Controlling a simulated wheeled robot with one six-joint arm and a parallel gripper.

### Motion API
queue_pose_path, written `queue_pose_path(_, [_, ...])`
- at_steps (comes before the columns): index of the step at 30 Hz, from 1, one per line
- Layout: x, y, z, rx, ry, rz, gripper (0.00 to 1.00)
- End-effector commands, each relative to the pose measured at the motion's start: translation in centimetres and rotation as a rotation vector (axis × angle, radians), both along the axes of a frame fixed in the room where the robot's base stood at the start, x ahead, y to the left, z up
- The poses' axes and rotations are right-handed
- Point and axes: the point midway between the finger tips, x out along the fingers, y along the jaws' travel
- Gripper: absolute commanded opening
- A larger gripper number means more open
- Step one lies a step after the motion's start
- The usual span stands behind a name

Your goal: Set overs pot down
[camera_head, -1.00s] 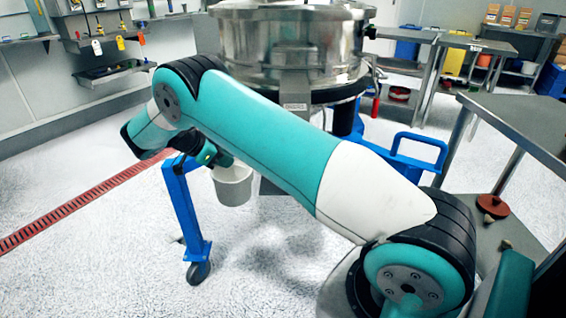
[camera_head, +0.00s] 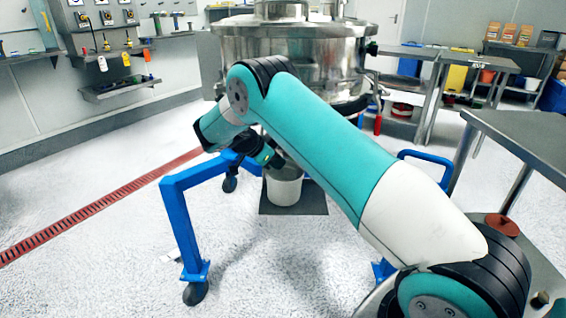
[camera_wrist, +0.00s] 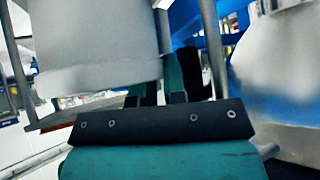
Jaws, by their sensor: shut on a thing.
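The overs pot (camera_head: 284,188) is a pale, open-topped pot, upright in the head view below the sifter's frame. My gripper (camera_head: 276,163) is at its near-left rim, shut on it. The pot appears over a dark square plate (camera_head: 308,203) low under the sifter; I cannot tell whether it touches the plate. In the wrist view a large pale wall, likely the pot (camera_wrist: 95,45), fills the upper left beside my gripper (camera_wrist: 165,82). The fingertips are mostly hidden.
The steel sifter (camera_head: 295,55) stands above on a blue wheeled frame (camera_head: 178,215), whose leg is left of the pot. A grey table (camera_head: 530,130) is at right. Clear floor lies at front left, beyond it a red drain strip (camera_head: 100,212).

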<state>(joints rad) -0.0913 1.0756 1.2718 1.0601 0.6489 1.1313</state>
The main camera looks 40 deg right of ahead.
Motion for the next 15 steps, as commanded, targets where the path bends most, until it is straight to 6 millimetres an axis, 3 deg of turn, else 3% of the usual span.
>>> queue_pose_path(5, [0.07,0.44,-0.52,0.002,0.002,0.005,0.0])
queue_pose_path(6, [0.06,0.44,-0.56,0.002,0.002,0.004,0.14])
queue_pose_path(9, [0.05,0.44,-0.56,0.002,0.002,0.004,0.37])
queue_pose_path(15, [0.05,0.43,-0.53,0.002,0.002,0.004,0.38])
